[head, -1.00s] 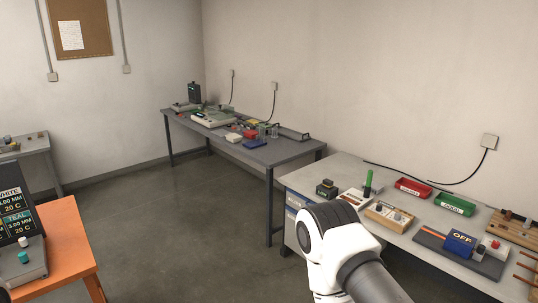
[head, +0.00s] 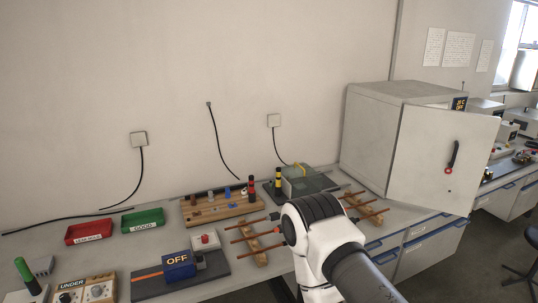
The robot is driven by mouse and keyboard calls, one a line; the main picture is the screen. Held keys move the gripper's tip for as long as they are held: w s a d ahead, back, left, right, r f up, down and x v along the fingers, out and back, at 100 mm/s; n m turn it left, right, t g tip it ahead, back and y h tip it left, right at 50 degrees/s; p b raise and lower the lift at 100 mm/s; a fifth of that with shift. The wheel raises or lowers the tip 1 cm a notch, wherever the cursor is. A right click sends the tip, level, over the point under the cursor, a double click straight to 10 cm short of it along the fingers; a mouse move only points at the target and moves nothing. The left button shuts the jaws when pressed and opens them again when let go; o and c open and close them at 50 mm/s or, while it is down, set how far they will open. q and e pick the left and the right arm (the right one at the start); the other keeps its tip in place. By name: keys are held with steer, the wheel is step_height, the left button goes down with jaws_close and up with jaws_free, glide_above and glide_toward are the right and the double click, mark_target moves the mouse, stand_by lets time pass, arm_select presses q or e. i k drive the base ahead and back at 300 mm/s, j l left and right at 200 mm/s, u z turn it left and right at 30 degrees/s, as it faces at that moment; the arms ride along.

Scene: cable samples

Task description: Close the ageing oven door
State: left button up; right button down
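The ageing oven (head: 365,140) is a pale grey box on the right end of the bench in the head view. Its door (head: 425,165) stands open, swung out from the front, with its free edge to the right. A dark handle with red (head: 452,157) is on the door's visible face. The door hides most of the oven's front and its inside. My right arm comes in from the bottom, left of the door and apart from it in the picture. Neither gripper's fingers are in view.
A wooden rack with copper rods (head: 250,240) and a grey-green device (head: 305,182) stand left of the oven. The blue OFF block (head: 178,265), red tray (head: 90,231) and green tray (head: 143,220) are further left. Floor shows at the lower right.

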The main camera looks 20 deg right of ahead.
mark_target(442, 157)
steer(key=i+z, duration=0.15)
steer(key=z, duration=0.25)
steer(key=i+z, duration=0.2)
steer(key=z, duration=0.2)
steer(key=i+z, duration=0.15)
steer(key=z, duration=0.25)
steer(key=i+j+z, duration=0.1)
steer(key=z, duration=0.35)
steer(key=i+j+z, duration=0.1)
steer(key=j+z, duration=0.15)
steer(key=z, duration=0.15)
